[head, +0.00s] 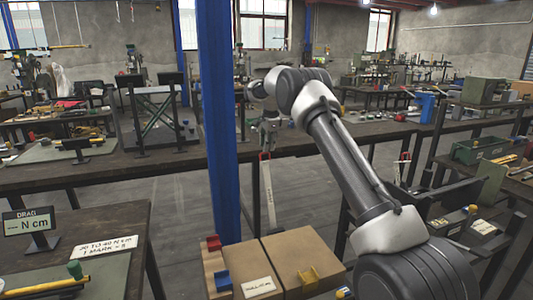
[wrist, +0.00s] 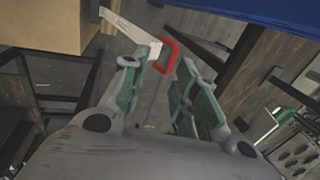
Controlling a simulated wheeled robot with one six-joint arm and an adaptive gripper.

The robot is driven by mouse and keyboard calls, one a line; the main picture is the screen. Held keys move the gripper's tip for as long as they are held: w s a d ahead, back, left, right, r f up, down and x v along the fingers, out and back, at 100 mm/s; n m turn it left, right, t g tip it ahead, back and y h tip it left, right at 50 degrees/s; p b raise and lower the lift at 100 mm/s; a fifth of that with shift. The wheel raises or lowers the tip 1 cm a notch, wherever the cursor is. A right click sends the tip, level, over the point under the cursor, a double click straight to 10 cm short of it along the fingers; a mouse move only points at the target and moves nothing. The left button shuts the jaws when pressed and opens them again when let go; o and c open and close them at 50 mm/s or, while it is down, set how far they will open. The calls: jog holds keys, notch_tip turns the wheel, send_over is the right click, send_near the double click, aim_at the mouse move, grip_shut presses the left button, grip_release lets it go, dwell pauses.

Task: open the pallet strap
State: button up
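A pale strap (head: 269,195) runs up from the cardboard boxes, with a red handle (head: 264,156) at its upper end. In the wrist view the strap (wrist: 128,28) comes from the upper left and ends in the red handle (wrist: 170,54). My gripper (head: 265,143) is just above the red handle in the head view. In the wrist view my gripper (wrist: 158,68) is open, with a clear gap between its green-padded fingers. The handle lies at the fingertips, and I cannot tell whether it touches them. Nothing is held.
A blue post (head: 217,120) stands close left of my gripper. Cardboard boxes (head: 305,253) sit below, with a red clip (head: 213,242), a blue clip (head: 223,281) and a yellow clip (head: 308,276). A dark bench (head: 110,172) runs behind. A torque display (head: 31,222) stands at lower left.

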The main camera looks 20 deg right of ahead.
jog(key=v, duration=0.6)
jog(key=shift+a+r, duration=0.15)
jog(key=s+f+n+g, duration=0.2)
jog(key=s+f+n, duration=0.3)
jog(key=s+n, duration=0.4)
jog(key=s+r+n+t, duration=0.1)
jog(key=s+r+n, duration=0.2)
jog(key=s, duration=1.3)
jog(key=s+d+r+n+t, duration=0.1)
jog(key=s+r, duration=0.4)
jog(key=s, duration=1.2)
jog(key=s+d+r+n+t, duration=0.1)
jog(key=s+r+n, duration=0.3)
jog(key=s, duration=1.2)
jog(key=shift+s+r+n, duration=0.2)
jog(key=shift+s+n, duration=0.05)
jog(key=shift+n, duration=0.05)
